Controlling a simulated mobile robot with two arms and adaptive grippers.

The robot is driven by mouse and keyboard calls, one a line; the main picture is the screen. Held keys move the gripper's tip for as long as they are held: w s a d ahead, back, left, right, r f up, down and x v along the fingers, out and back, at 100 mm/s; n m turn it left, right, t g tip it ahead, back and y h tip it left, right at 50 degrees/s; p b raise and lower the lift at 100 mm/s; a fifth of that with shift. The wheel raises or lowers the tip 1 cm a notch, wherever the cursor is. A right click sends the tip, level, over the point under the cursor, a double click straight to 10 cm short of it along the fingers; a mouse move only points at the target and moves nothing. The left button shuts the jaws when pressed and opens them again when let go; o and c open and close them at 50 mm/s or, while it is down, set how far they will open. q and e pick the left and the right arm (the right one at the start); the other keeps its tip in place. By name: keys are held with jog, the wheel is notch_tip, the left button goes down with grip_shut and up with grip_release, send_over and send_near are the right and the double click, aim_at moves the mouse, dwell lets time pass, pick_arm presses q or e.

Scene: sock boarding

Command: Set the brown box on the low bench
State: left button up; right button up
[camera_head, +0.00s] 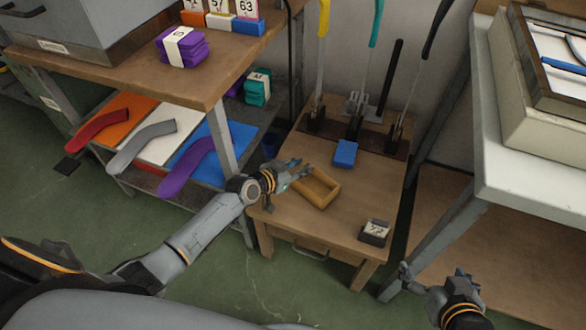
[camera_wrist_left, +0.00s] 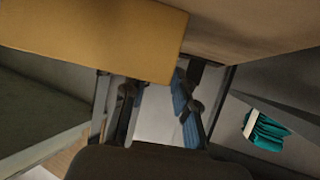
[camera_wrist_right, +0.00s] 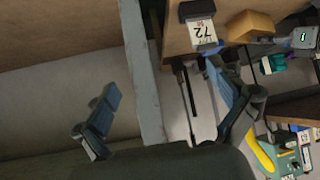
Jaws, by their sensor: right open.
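In the left wrist view the box (camera_wrist_left: 90,35) fills the upper left. My left fingers (camera_wrist_left: 158,95) stand partly apart beneath it, one tip hidden behind it; a grip on its wall cannot be made out. My right gripper (camera_head: 435,281) is open and empty, right of the bench; its fingers (camera_wrist_right: 165,98) show wide apart.
A dark block labelled 72 (camera_head: 375,232) stands on the bench's front right, a blue block (camera_head: 345,153) behind the box. Boards with upright handles (camera_head: 355,128) line the back. A shelf table (camera_head: 225,80) stands left, a grey table (camera_head: 540,185) right.

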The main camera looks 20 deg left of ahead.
pick_arm(q)
jog(key=p+v, duration=0.2)
jog(key=v, duration=0.4)
jog(key=s+d+r+g+p, duration=0.1)
jog(key=s+d+g, duration=0.15)
jog(key=s, duration=0.55)
jog(key=s+d+r+g+p, duration=0.1)
jog(key=s+d+g, duration=0.15)
jog(key=s, duration=0.45)
jog(key=s+a+r+n+g+y, duration=0.1)
jog(key=s+a+y, duration=0.1)
jog(key=s, duration=0.5)
jog(key=s+a+r+n+g+y, duration=0.1)
jog(key=s+a+r+g+y, duration=0.1)
jog(key=s, duration=0.5)
jog(key=shift+s+a+r+n+y, duration=0.15)
jog(key=shift+a+r+n+y, duration=0.2)
jog(key=shift+a+y, duration=0.2)
pick_arm(e)
jog(key=s+d+f+g+h, duration=0.1)
jog(key=s+g, duration=0.4)
jog(key=s, duration=0.5)
jog(key=shift+s+d+f+g, duration=0.2)
jog(key=shift+d+f+g, duration=0.2)
jog(key=shift+d+f, duration=0.6)
pick_arm(q)
jog(key=shift+f, duration=0.15)
pick_arm(e)
jog(key=shift+w+d+r, duration=0.1)
jog(key=shift+w+r, duration=0.05)
